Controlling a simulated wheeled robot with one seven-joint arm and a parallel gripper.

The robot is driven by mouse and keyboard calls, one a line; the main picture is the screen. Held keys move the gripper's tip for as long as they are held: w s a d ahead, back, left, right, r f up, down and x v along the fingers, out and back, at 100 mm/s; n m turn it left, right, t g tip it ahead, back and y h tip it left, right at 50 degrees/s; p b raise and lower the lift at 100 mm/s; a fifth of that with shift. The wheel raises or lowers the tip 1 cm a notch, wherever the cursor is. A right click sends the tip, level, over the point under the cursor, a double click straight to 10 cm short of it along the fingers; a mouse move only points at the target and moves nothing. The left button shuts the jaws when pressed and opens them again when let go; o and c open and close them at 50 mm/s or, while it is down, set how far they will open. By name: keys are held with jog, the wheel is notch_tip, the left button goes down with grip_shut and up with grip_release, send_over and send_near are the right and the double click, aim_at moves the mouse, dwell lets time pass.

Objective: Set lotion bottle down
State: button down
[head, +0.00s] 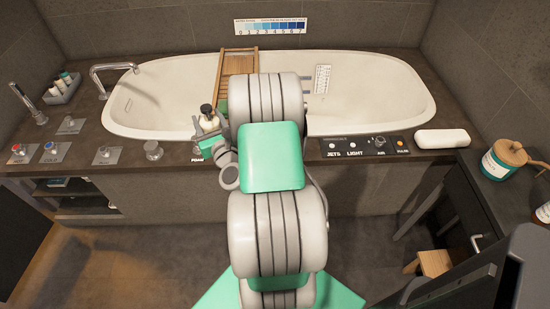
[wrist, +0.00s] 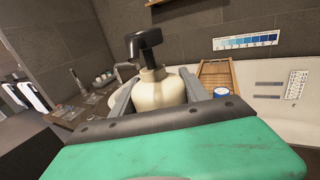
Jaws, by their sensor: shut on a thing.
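The lotion bottle is cream with a black pump top. In the wrist view the lotion bottle (wrist: 158,92) stands roughly upright between the two fingers of my gripper (wrist: 158,98), which is shut on it. Its lower part is hidden behind the gripper body. In the head view the bottle (head: 208,122) shows just left of my arm, over the front ledge of the tub. My gripper (head: 212,140) is partly hidden there by my arm, and I cannot tell whether the bottle's base touches the ledge.
The white bathtub (head: 380,95) lies behind, with a wooden tray (head: 238,65) across it. A button panel (head: 365,146) and a white pillow-like roll (head: 442,138) lie right on the ledge. Taps and valve plates (head: 107,155) sit left. A wooden-lidded jar (head: 500,162) stands far right.

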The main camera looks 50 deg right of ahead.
jog(key=s+d+f+m+g+h+b, duration=0.25)
jog(key=d+f+b, duration=0.25)
jog(key=d, duration=0.5)
jog(key=s+d+f+m+g+h+b, duration=0.1)
jog(key=s+d+f+h+b, duration=0.3)
jog(key=d, duration=0.5)
jog(key=shift+y, duration=0.95)
jog(key=shift+s+d+f+b, duration=0.1)
jog(key=shift+d+f+b, duration=0.85)
jog(key=shift+f, duration=0.7)
jog(key=shift+s+d+f+b, duration=0.15)
jog(key=shift+d+f+b, duration=0.45)
jog(key=shift+f+b, duration=0.8)
jog(key=shift+s+d+f+b, duration=0.1)
jog(key=shift+d+f+b, duration=0.75)
jog(key=shift+f, duration=1)
jog(key=c, duration=0.6)
grip_release()
jog(key=shift+a, duration=0.1)
jog(key=shift+o, duration=0.2)
